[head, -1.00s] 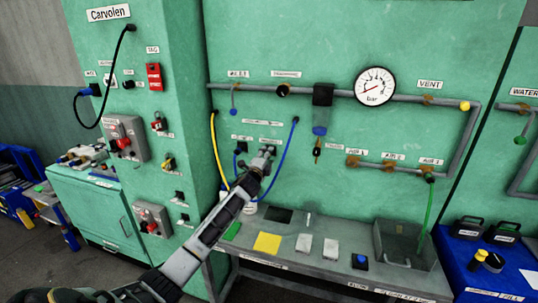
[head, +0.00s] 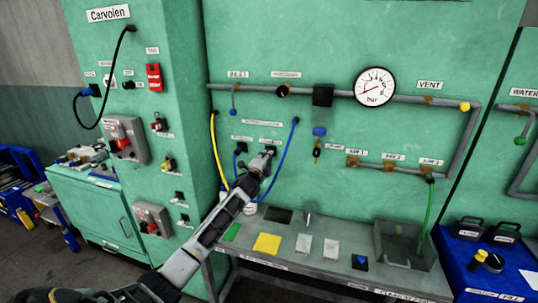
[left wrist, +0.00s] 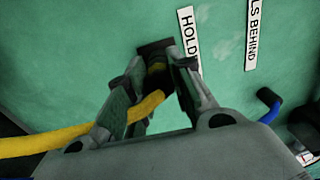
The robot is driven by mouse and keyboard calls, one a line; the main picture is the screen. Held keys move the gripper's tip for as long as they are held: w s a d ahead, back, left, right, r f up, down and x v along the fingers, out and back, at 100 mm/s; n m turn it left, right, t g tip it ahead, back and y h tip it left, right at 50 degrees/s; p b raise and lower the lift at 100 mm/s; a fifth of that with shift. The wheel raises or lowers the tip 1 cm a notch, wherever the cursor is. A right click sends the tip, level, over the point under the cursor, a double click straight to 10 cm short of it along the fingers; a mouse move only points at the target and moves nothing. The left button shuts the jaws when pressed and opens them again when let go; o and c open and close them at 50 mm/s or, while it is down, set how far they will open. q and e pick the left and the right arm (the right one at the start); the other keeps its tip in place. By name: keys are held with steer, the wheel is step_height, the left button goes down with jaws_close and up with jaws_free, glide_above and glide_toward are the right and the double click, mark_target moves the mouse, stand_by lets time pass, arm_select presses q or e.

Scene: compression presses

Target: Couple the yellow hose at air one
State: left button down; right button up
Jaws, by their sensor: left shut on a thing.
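The yellow hose (head: 216,145) hangs from a fitting on the green wall panel and loops down toward my left gripper (head: 268,153). In the left wrist view the hose (left wrist: 45,141) runs in from the left and bends up between the fingers of my left gripper (left wrist: 158,82). The fingers are shut on its dark end, which is at or very near a black holder (left wrist: 156,48) on the wall; I cannot tell whether they touch. The air one outlet (head: 352,162) is on the pipe to the right, with no hose on it. My right gripper is not in view.
A blue hose (head: 283,152) hangs close to the right of my left gripper. A green hose (head: 429,205) hangs from the air three outlet. The pressure gauge (head: 375,87) is above. A grey bench (head: 335,276) with cards and a clear bin (head: 405,247) stands below.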

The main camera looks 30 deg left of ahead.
arm_select(q)
steer(key=shift+p+v, duration=0.3)
steer(key=shift+v, duration=0.5)
steer(key=shift+s+d+p, duration=0.15)
steer(key=shift+s+p, duration=0.15)
steer(key=shift+s, duration=0.4)
stand_by(0.5)
steer(key=shift+s, duration=0.1)
stand_by(0.6)
steer(key=p+v, duration=0.1)
steer(key=v, duration=0.3)
steer(key=shift+r, duration=0.15)
stand_by(0.6)
steer(key=shift+f, duration=0.2)
stand_by(0.4)
